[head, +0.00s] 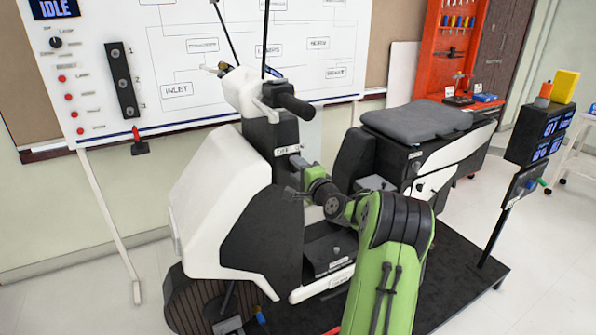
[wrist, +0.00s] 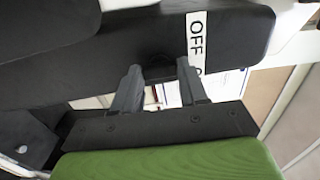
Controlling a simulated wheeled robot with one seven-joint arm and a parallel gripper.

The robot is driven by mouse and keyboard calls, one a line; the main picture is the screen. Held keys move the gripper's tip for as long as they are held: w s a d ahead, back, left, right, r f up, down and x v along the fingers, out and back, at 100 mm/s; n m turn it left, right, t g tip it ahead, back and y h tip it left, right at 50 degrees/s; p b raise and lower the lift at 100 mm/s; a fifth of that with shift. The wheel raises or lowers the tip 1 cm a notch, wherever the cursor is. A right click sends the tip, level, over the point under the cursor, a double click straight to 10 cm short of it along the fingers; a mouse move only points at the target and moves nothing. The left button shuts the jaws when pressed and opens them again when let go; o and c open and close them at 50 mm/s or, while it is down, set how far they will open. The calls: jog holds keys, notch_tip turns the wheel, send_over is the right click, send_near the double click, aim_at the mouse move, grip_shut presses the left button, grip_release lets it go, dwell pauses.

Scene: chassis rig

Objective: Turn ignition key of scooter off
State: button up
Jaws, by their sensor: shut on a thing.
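The white and black scooter (head: 222,200) stands in the middle of the head view. A white label (head: 287,150) is on its dark column below the handlebar. My gripper (head: 294,177) reaches the column just below this label. In the wrist view my gripper (wrist: 159,68) has its fingertips against the dark panel, either side of a small dark ignition key (wrist: 158,62), and is shut on it. The key is mostly in shadow, so its turned angle cannot be told.
A whiteboard (head: 190,60) with a diagram stands behind the scooter. The dark seat (head: 415,122) and rear body are right of my arm. A display post (head: 535,135) stands at the right. The scooter rests on a dark platform (head: 470,265); pale floor lies around it.

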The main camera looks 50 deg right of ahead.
jog(key=o, duration=1.1)
jog(key=shift+c, duration=0.2)
jog(key=v, duration=1.5)
jog(key=shift+s+b, duration=0.4)
jog(key=shift+b, duration=0.05)
jog(key=shift+a, duration=0.1)
